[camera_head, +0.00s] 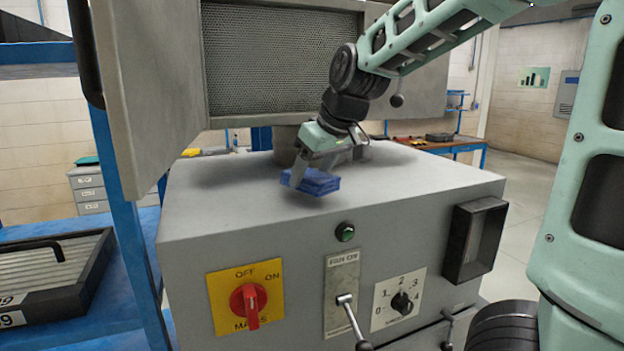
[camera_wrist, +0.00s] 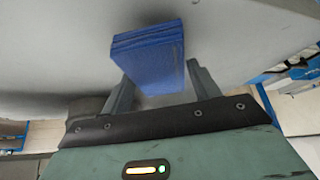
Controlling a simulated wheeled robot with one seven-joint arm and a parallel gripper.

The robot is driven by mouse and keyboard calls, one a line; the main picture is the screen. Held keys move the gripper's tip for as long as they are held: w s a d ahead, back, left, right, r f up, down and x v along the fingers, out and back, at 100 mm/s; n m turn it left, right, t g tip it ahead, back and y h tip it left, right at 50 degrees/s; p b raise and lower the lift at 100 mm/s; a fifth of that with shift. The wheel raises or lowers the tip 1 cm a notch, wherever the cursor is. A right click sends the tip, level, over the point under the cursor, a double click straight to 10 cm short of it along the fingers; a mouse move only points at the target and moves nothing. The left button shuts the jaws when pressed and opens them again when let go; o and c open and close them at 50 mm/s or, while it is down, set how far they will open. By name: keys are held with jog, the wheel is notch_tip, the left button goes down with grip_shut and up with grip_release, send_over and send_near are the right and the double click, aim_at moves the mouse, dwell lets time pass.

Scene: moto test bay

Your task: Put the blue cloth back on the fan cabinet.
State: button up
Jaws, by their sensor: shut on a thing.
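The blue cloth (camera_head: 316,182) is a folded, flat block. My gripper (camera_head: 312,176) is shut on it, with one finger showing in front of the cloth in the head view. The cloth is just over the top of the grey fan cabinet (camera_head: 420,185), near its front edge. I cannot tell whether the cloth touches the top. In the wrist view the cloth (camera_wrist: 148,58) sticks out between the two fingers of my gripper (camera_wrist: 155,85), with the grey cabinet top (camera_wrist: 230,40) behind it.
The cabinet front carries a red rotary switch (camera_head: 250,298), a lever (camera_head: 350,318) and a black dial (camera_head: 402,303). A mesh-fronted housing (camera_head: 280,65) rises behind. A blue rack (camera_head: 100,290) with a black case stands at left. The cabinet top around the cloth is clear.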

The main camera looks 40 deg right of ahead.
notch_tip(320, 180, down, 2)
jog(key=shift+f, duration=0.25)
jog(key=o, duration=0.9)
jog(key=a+p+v, duration=0.1)
jog(key=p+v, duration=0.8)
jog(key=v, duration=0.3)
jog(key=s+a+f+n+g+y, duration=0.1)
jog(key=s+a+f+n+g, duration=0.15)
jog(key=a+f, duration=0.45)
jog(key=s+a+f+n+g, duration=0.15)
jog(key=s+a, duration=0.25)
jog(key=a, duration=0.6)
jog(key=s+a+f, duration=0.2)
jog(key=s, duration=0.1)
jog(key=s+a+f+n+g, duration=0.1)
jog(key=s+a+f, duration=0.1)
jog(key=s+a, duration=0.1)
jog(key=s+a+f+n+g+h, duration=0.1)
jog(key=s+a+f, duration=0.1)
jog(key=s, duration=0.3)
jog(key=shift+s+a+f, duration=0.1)
jog(key=shift+a+f, duration=0.1)
jog(key=shift+f, duration=0.25)
